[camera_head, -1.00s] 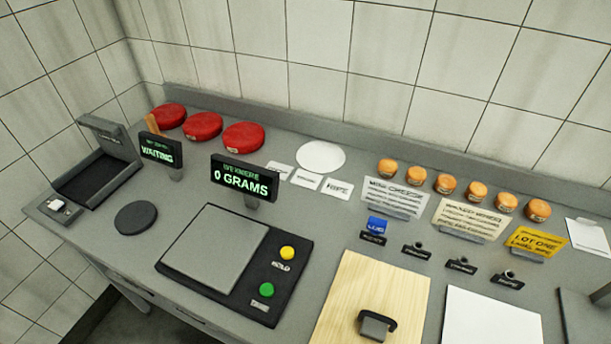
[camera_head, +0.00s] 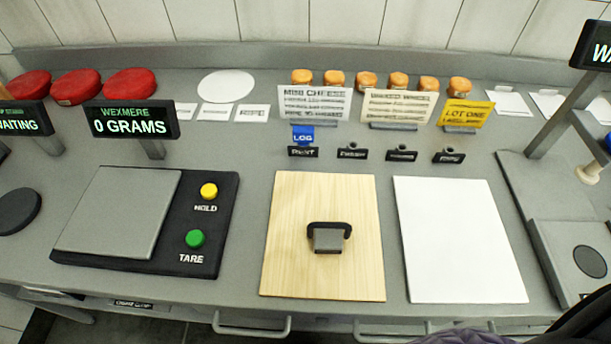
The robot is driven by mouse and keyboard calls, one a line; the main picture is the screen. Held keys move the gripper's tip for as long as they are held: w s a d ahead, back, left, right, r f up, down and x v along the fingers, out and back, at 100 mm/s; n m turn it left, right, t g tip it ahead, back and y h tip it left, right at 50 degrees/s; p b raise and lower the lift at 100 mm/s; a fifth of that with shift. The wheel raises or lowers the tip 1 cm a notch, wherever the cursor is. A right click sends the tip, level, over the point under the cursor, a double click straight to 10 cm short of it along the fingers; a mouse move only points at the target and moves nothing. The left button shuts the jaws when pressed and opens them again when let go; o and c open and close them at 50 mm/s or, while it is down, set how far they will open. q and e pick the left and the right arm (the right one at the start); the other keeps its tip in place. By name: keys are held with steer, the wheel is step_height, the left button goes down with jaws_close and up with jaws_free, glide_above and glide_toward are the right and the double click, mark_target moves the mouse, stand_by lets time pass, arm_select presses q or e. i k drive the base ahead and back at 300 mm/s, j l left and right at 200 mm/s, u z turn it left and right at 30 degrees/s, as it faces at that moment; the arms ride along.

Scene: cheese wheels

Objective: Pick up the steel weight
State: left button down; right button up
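A grey metal block with a black loop handle (camera_head: 329,239) looks like the steel weight. It sits near the middle of the pale wooden board (camera_head: 290,205), with its handle at the back. Nothing touches it except the board. Neither of my grippers can be made out in the head view. A dark shape at the bottom right edge may be part of my own arm.
A scale (camera_head: 120,210) with yellow and green buttons stands left of the board, its display (camera_head: 130,121) reading 0 grams. A white sheet (camera_head: 460,240) lies to the right. Red cheese wheels (camera_head: 130,84), small orange cheeses (camera_head: 365,80) and signs (camera_head: 314,104) line the back.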

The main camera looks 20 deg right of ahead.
mark_target(327, 235)
steer(key=i+j+z, duration=0.1)
steer(key=j+z, duration=0.15)
steer(key=z, duration=0.2)
steer(key=i+j+z, duration=0.1)
steer(key=j+z, duration=0.2)
steer(key=z, duration=0.15)
steer(key=j+z, duration=0.3)
steer(key=z, duration=0.15)
